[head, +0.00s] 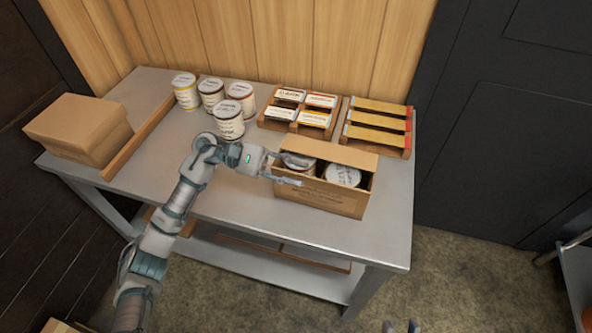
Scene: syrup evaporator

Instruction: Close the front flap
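An open cardboard carton (325,199) stands near the front right of the metal table. A can with a white lid (343,175) shows in its right half, and another can (302,169) sits partly hidden behind my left gripper. A flap (340,154) shows along the carton's back edge. I cannot tell the front flap apart from the printed front wall. My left gripper (296,170) is open at the carton's left end, its fingers apart; contact is unclear. My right gripper (401,326) shows only as two separated fingertips at the bottom edge, away from the carton.
Several cans (229,118) stand left of the carton. Behind it are a wooden tray (263,121) of labelled packs and a wooden rack (402,151). A closed box (78,129) and a wooden strip (140,140) lie at the left. Bare tabletop (392,195) lies right of the carton.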

